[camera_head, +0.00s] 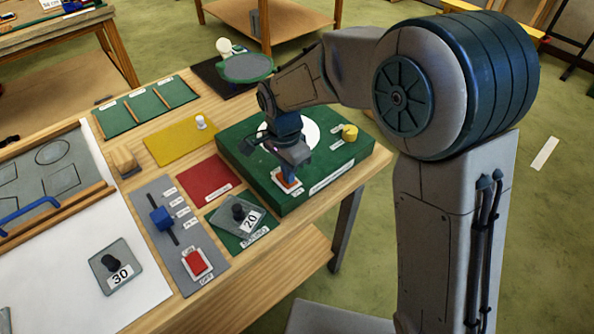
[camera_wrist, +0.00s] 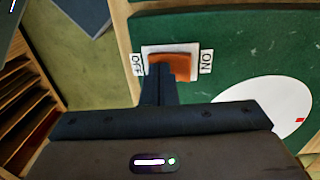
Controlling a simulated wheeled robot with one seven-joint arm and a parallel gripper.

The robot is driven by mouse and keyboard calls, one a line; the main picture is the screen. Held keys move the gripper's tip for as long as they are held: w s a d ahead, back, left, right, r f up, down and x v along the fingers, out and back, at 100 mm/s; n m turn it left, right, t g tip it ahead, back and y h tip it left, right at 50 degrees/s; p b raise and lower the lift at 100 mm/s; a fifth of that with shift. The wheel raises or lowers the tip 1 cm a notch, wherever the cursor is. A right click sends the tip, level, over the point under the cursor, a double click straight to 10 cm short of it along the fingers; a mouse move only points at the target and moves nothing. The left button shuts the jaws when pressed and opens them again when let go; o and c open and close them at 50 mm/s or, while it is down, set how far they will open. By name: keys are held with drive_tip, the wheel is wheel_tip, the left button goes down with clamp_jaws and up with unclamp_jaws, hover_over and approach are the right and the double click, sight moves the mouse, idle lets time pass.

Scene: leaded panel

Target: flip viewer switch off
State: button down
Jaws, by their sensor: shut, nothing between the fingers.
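The viewer switch is an orange-red rocker in a white frame on the front of the green viewer box (camera_head: 340,172). In the wrist view the rocker (camera_wrist: 180,67) sits between an OFF label (camera_wrist: 137,64) on the left and an ON label (camera_wrist: 206,61) on the right. My gripper (camera_wrist: 159,70) is shut and empty, with its tips over the rocker's OFF side. I cannot tell whether they touch it. In the head view my gripper (camera_head: 287,174) points down at the rocker (camera_head: 287,184) and partly hides it. Which way the rocker is tipped is unclear.
A grey panel with a blue slider (camera_head: 160,217) and another red switch (camera_head: 197,263) lies to the left. A yellow knob (camera_head: 349,132) and a white disc (camera_wrist: 268,106) are on the viewer box.

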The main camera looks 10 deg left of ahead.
drive_tip(key=shift+f, duration=0.3)
drive_tip(key=shift+a, duration=0.1)
drive_tip(key=shift+w+a, duration=0.4)
drive_tip(key=shift+a, duration=0.1)
drive_tip(key=shift+r, duration=0.1)
drive_tip(key=shift+r+p, duration=0.3)
drive_tip(key=shift+p, duration=0.15)
wheel_tip(320, 180, up, 14)
drive_tip(key=a, duration=0.1)
drive_tip(key=shift+w, duration=0.35)
drive_tip(key=shift+f, duration=0.15)
